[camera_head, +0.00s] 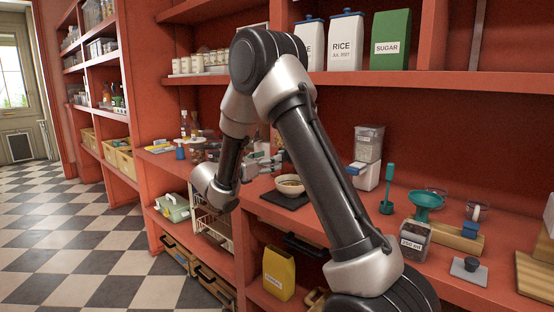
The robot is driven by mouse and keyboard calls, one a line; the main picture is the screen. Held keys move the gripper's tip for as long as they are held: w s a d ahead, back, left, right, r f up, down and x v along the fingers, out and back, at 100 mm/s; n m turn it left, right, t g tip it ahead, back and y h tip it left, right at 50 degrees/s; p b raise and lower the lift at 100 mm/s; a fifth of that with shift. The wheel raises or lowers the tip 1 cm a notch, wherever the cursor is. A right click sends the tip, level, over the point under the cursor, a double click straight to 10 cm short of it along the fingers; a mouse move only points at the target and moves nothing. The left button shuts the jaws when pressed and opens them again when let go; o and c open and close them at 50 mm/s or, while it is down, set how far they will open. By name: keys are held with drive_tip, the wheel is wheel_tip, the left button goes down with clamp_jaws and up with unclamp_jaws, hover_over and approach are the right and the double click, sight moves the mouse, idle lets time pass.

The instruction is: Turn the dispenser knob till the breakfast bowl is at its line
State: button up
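The dispenser (367,158) stands on the counter right of my arm, with a clear hopper over a white base. A small blue part shows at its lower left; I cannot tell whether it is the knob. The breakfast bowl (290,185) sits on a dark square mat (270,198), left of the dispenser and partly behind my arm. Its inside looks beige; its line and fill level are too small to read. My gripper (277,160) is above the counter, just behind and left of the bowl. Its fingers are small and partly blended with the clutter, so their opening is unclear.
Bottles and small items stand at left. The upper shelf holds RICE (345,42) and SUGAR (390,40) canisters.

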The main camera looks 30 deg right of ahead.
drive_tip(key=x, duration=0.5)
drive_tip(key=c, duration=1)
drive_tip(key=m, duration=0.5)
drive_tip(key=shift+s, duration=0.1)
